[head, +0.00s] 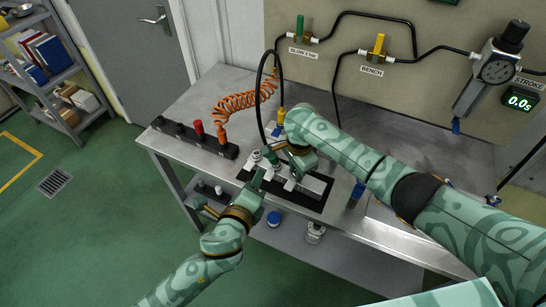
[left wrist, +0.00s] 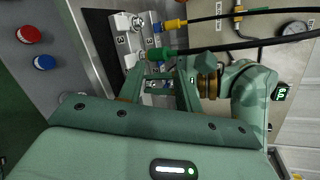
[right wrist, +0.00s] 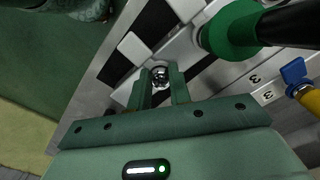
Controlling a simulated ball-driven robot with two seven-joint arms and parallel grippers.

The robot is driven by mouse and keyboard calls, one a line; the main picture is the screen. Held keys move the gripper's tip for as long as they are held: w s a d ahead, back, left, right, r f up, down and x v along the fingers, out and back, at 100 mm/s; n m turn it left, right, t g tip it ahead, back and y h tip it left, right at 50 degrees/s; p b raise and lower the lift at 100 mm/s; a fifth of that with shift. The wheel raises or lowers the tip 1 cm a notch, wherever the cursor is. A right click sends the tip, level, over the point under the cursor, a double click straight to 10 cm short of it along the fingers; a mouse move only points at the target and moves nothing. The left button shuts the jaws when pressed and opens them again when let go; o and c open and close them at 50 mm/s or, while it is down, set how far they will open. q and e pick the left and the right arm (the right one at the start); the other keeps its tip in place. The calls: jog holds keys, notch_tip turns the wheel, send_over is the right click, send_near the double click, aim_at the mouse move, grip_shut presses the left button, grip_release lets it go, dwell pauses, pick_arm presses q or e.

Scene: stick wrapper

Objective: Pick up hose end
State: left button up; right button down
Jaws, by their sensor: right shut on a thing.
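A green hose end (head: 272,158) with a black hose sits at the metal block (head: 313,183) on the bench; whether it is seated in a port is unclear. It also shows in the left wrist view (left wrist: 160,54) and large in the right wrist view (right wrist: 232,30). A yellow hose end (head: 281,116) stands behind it. My left gripper (head: 260,177) is at the block's front edge; its fingers (left wrist: 160,68) are apart, with the green hose end just beyond their tips. My right gripper (head: 292,172) is at the block, its fingers (right wrist: 161,82) shut on a small metal fitting (right wrist: 160,74).
A black rack (head: 185,138) with a red knob and an orange coiled hose (head: 245,102) stands at the left. Valves and a gauge (head: 497,70) are on the back panel. The bench (head: 192,97) is bare at the back left.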

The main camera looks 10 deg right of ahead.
aim_at(271, 160)
pick_arm(q)
jog(key=w+d+f+m, duration=0.1)
jog(key=w+d+m, duration=0.1)
jog(key=w+m, duration=0.1)
jog(key=w+d+f+m, duration=0.1)
jog(key=w+d+m, duration=0.1)
jog(key=w+m, duration=0.2)
jog(key=w+d+f+m, duration=0.1)
jog(key=w+d+m, duration=0.1)
jog(key=w+m, duration=0.1)
jog(key=shift+w+d+f+m+g+y, duration=0.1)
jog(key=shift+w+f+m+g+y, duration=0.1)
jog(key=shift+f+m+g+y, duration=0.15)
dwell(0.3)
grip_shut()
